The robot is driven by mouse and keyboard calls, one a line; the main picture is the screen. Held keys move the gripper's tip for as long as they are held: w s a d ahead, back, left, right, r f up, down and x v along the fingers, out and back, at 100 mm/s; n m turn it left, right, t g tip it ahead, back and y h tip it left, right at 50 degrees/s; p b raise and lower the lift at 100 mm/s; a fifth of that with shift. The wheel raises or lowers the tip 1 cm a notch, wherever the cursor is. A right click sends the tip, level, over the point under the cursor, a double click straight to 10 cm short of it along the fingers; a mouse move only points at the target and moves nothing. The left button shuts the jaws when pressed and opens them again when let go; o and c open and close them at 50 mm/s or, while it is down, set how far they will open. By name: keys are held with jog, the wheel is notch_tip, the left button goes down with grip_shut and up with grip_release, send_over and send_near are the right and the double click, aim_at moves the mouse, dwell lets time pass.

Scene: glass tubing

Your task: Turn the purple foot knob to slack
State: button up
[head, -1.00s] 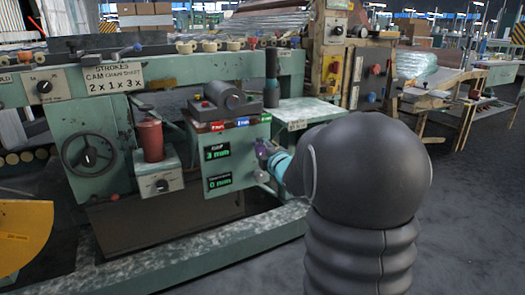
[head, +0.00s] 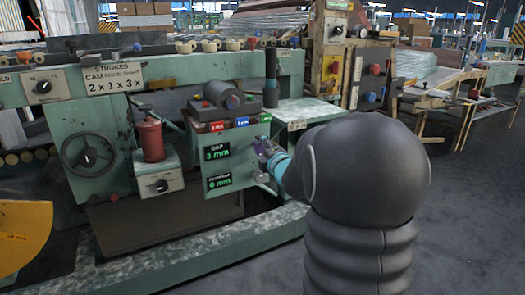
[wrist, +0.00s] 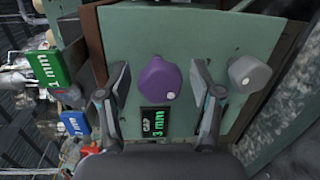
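The purple foot knob (wrist: 160,78) sits on the green machine panel in the wrist view. It has a rounded body, a pointed side and a pale dot near its lower edge. My gripper (wrist: 160,69) is open, with one finger on each side of the knob; small gaps show between knob and fingers. In the head view, the knob (head: 262,147) is partly hidden by my gripper (head: 269,153) at the panel's right edge. The display (head: 216,153) beside it reads 3 mm in green.
A grey knob (wrist: 248,73) stands just outside the right finger in the wrist view. A lower display (head: 219,182) reads 0 mm. Red, blue and green tags (head: 241,122) line the panel's top edge. A green-topped table (head: 310,109) stands behind my arm.

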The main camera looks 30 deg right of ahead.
jog(key=shift+s, duration=0.1)
jog(key=s, duration=1.1)
jog(key=shift+s+a+r, duration=0.35)
jog(key=shift+s+r, duration=0.05)
jog(key=shift+r, duration=0.05)
